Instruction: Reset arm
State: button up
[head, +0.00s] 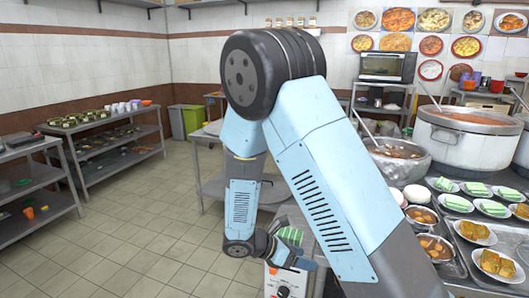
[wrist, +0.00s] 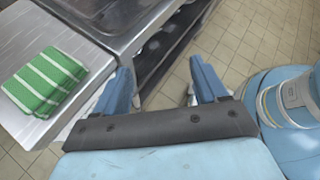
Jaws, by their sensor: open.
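My gripper (wrist: 163,88) points down over the tiled floor in the wrist view, beside the edge of a metal counter. Its two blue fingers stand apart with nothing between them. In the head view my blue and grey arm fills the middle and is bent down at the elbow; the gripper (head: 300,262) shows at its low end, partly hidden by the arm.
A green striped cloth (wrist: 45,82) lies on the metal counter (wrist: 88,22) left of my gripper. At right in the head view stand a large stockpot (head: 467,140), a smaller pot (head: 402,165) and several plates of food. Shelves (head: 115,150) stand at left. The floor (head: 130,245) between is clear.

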jog(key=s+d+r+m+t+y, duration=0.1)
jog(key=s+d+r+m+y, duration=0.3)
jog(key=r+m, duration=0.4)
jog(key=s+d+r+m+t+y, duration=0.1)
jog(key=s+d+r+m+y, duration=0.2)
jog(key=s+r+m, duration=0.4)
jog(key=s+d+r+m+t+y, duration=0.1)
jog(key=s+d+r+m+y, duration=0.3)
jog(key=r, duration=1.1)
jog(key=shift+s+d+r+m+y, duration=0.3)
jog(key=shift+s+d+m, duration=0.7)
jog(key=shift+m, duration=1.3)
